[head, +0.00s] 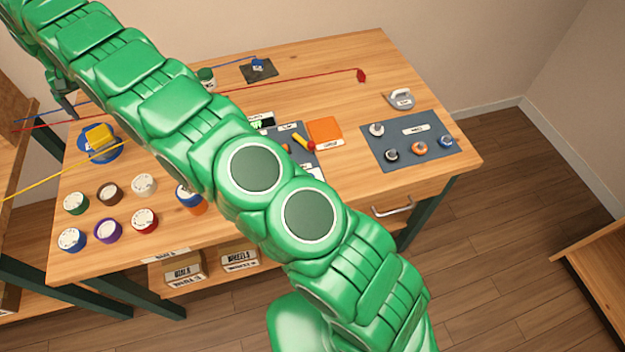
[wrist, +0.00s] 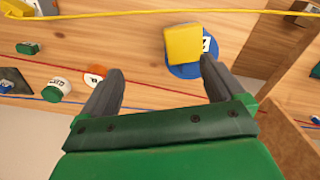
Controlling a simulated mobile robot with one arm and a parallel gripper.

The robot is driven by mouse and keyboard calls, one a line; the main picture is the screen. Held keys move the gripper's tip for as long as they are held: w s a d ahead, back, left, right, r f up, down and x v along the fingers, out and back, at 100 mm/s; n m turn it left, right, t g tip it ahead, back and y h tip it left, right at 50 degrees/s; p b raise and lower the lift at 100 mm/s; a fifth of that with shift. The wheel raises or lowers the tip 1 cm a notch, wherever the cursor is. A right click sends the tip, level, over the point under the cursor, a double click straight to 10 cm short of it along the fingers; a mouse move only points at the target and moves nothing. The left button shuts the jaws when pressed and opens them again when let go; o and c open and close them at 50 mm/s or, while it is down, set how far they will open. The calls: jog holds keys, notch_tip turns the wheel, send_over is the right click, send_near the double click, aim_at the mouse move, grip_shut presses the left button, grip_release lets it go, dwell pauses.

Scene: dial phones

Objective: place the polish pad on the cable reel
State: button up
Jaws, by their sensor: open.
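A yellow square block (head: 100,135), which looks like the polish pad, rests on a blue round disc (head: 112,156), likely the cable reel, at the left of the workbench. In the wrist view the yellow pad (wrist: 184,44) lies on the blue reel (wrist: 180,72), whose white label is partly covered. My gripper (wrist: 161,66) is open and empty, with the pad beyond its fingertips, nearer the right finger. In the head view a dark finger of my gripper (head: 65,105) shows at the upper left, apart from the pad. The other finger is not clear there.
Yellow (head: 60,173), red (head: 300,76) and blue cords stretch across the bench. Several round pots (head: 108,230) stand at the front left. A grey mat (head: 390,155) with small parts lies at the right. My arm hides the middle.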

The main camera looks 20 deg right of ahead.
jog(key=s+d+r+m, duration=0.1)
jog(key=d+r, duration=0.4)
jog(key=d, duration=0.3)
jog(key=s+d+r, duration=0.2)
jog(key=d+r, duration=0.3)
jog(key=d, duration=0.3)
jog(key=s+d+r+m, duration=0.1)
jog(key=s+d+r, duration=0.1)
jog(key=s+d, duration=0.45)
jog(key=s+d+r, duration=0.3)
jog(key=d, duration=0.6)
jog(key=s+d+m+g, duration=0.1)
jog(key=s+d, duration=0.5)
jog(key=s, duration=0.3)
jog(key=s+d, duration=0.6)
jog(key=s, duration=0.3)
jog(key=s+d+f, duration=0.2)
jog(key=s, duration=0.7)
jog(key=s+d+f+m, duration=0.1)
jog(key=s+d+f, duration=0.2)
jog(key=s, duration=0.6)
jog(key=shift+d+f+g, duration=0.3)
jog(key=shift+d+f, duration=0.05)
